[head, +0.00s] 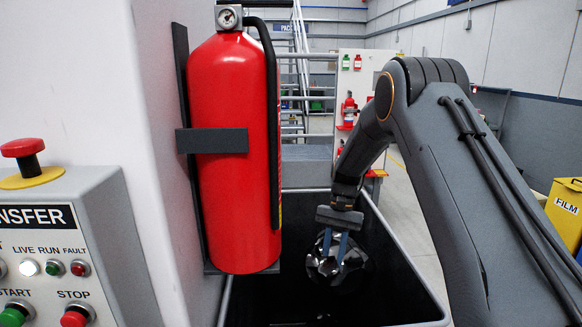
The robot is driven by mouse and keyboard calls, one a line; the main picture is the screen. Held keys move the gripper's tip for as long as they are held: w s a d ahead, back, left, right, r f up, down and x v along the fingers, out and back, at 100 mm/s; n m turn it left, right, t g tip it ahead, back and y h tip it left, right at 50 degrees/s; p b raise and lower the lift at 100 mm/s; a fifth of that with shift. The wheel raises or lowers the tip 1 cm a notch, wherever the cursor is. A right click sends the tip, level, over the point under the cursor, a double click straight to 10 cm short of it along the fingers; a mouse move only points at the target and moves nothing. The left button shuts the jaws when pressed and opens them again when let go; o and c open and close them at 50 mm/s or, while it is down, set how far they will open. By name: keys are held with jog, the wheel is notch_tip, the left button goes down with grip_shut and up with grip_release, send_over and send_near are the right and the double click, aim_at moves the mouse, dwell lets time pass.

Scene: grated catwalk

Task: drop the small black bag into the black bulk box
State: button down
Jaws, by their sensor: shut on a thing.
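The small black bag (325,268), shiny and crumpled, hangs from my gripper (341,262). My gripper points down and its two blue-grey fingers are shut on the bag. The black bulk box (408,276) stands open below and around the bag in the picture, with a grey rim and dark inner walls. The bag shows against the box's dark inside; I cannot tell exactly how high it is relative to the rim. The left part of the box is hidden behind a red fire extinguisher.
The red fire extinguisher (235,150) hangs on a white column (165,90) close on the left. A control panel (70,250) with an emergency stop button (22,148) is at the far left. A yellow FILM bin (566,205) stands at the right. Stairs (300,70) rise behind.

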jog(key=w+a+r+m+p, duration=0.1)
jog(key=w+a+r, duration=0.15)
jog(key=r, duration=0.35)
jog(key=w+a+r+m+t+y+p, duration=0.1)
jog(key=a+r+m, duration=0.1)
jog(key=a+r, duration=0.35)
jog(key=w+a+r+m, duration=0.1)
jog(key=w+a+r, duration=0.1)
jog(key=r, duration=0.5)
notch_tip(320, 180, down, 6)
jog(key=shift+w+d+r+b, duration=0.15)
jog(key=shift+r+b, duration=0.05)
jog(key=shift+b, duration=1)
